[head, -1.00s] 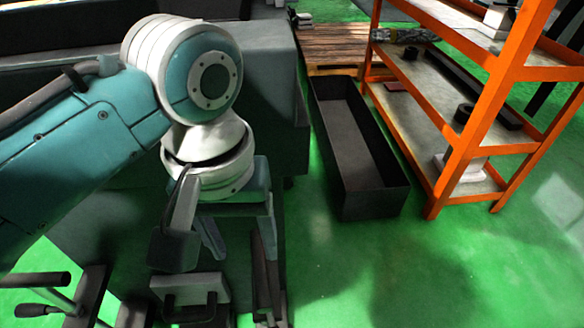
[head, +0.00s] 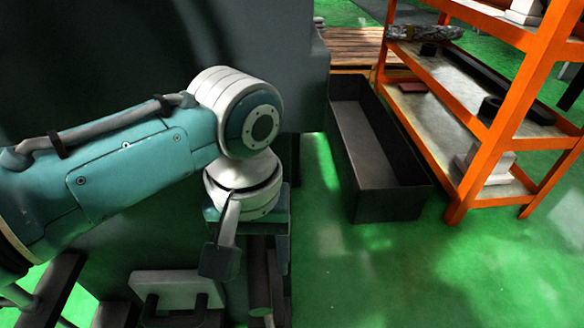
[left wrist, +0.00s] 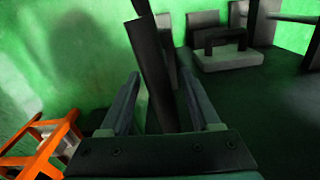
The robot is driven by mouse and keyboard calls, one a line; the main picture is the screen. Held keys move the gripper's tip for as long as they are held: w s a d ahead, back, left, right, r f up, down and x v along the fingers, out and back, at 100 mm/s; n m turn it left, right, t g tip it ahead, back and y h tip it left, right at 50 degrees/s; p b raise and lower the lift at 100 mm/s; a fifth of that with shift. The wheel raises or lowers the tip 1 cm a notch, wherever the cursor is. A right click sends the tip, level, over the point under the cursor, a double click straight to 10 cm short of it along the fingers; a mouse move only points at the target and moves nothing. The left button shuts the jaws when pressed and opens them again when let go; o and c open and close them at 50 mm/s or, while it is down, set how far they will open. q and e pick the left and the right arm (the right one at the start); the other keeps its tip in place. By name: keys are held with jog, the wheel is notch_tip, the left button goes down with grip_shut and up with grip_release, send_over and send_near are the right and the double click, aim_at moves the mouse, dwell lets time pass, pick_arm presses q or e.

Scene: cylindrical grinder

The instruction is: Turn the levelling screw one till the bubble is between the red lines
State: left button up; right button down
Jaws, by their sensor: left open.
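My left gripper (head: 265,250) points down beside the dark machine in the head view, its fingers partly hidden by my wrist. In the left wrist view its two fingers (left wrist: 163,100) are apart. A dark upright bar (left wrist: 155,65) shows in the gap between them; I cannot tell whether it lies between the fingers or beyond them. A dark post (head: 260,285) stands below the gripper in the head view. I cannot tell whether either is levelling screw one. No bubble or red lines can be made out. My right gripper is not in view.
A pale block with a dark handle (head: 178,288) lies left of the gripper; it also shows in the left wrist view (left wrist: 228,60). A black open bin (head: 390,206) and an orange shelf (head: 462,208) stand right. Green floor is clear at the lower right.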

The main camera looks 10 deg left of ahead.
pick_arm(q)
jog(key=shift+f, duration=0.2)
grip_shut()
dwell(0.4)
dwell(0.3)
dwell(0.7)
